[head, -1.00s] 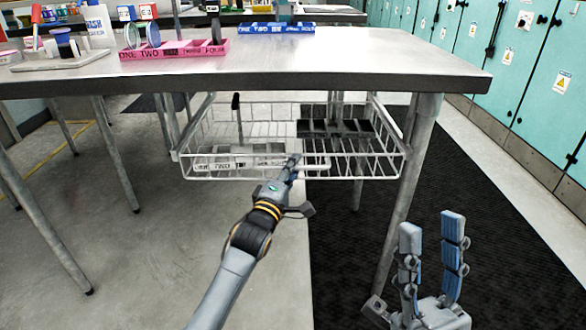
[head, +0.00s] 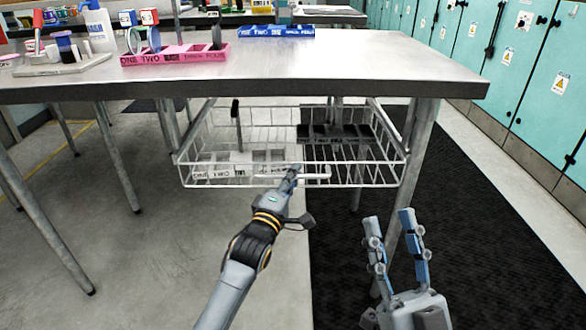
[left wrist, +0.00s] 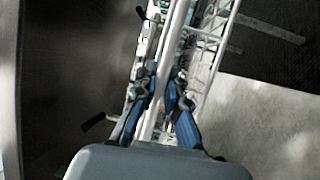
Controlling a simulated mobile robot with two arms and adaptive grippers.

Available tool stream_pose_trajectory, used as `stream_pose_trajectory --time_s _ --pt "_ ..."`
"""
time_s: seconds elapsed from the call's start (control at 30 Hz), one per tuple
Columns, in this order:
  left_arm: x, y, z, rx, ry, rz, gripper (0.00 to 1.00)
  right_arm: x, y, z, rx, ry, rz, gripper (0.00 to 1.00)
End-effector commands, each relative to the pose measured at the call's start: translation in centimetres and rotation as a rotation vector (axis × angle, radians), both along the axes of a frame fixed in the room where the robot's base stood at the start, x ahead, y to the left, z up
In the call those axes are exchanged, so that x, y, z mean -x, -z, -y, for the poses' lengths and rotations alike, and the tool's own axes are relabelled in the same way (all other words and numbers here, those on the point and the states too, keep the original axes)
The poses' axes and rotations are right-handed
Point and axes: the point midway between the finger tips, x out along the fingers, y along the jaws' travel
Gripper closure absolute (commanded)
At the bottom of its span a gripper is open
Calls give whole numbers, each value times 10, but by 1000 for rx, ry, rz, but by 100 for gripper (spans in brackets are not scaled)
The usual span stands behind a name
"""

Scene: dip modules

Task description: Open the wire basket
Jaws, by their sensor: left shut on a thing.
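The white wire basket (head: 385,178) hangs under the steel table and sticks out somewhat past the table's front edge. A white bar handle (head: 318,177) runs along the middle of its front. My left gripper (head: 291,174) is at the handle's left part. In the left wrist view my left gripper (left wrist: 163,88) has its blue-padded fingers closed on either side of the white bar. My right gripper (head: 390,216) is open and empty at the lower right, apart from the basket and in front of the table leg.
A white lettered tray (head: 212,172) and a dark tray (head: 335,132) lie in the basket. The steel tabletop (head: 350,65) above carries a pink tray (head: 175,56) and a blue tray (head: 276,31). A table leg (head: 421,150) stands right of the basket. Floor in front is clear.

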Motion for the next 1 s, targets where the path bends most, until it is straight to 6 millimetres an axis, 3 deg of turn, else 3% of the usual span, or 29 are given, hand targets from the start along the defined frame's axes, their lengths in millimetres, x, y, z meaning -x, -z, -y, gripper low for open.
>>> stream_pose_trajectory --time_s 0.2,0.47,0.77,1.0 --pt "21 -1 -1 1 -1 -7 100 -35 53 -1 106 22 -372 60" --pt "44 -1 -1 1 -2 -7 100 -40 133 9 221 46 -808 60" --pt "72 -1 -1 -1 -1 -7 100 3 214 33 334 71 -1290 60" --pt "95 -1 -1 -1 -1 -7 100 65 257 55 412 88 -1660 60"
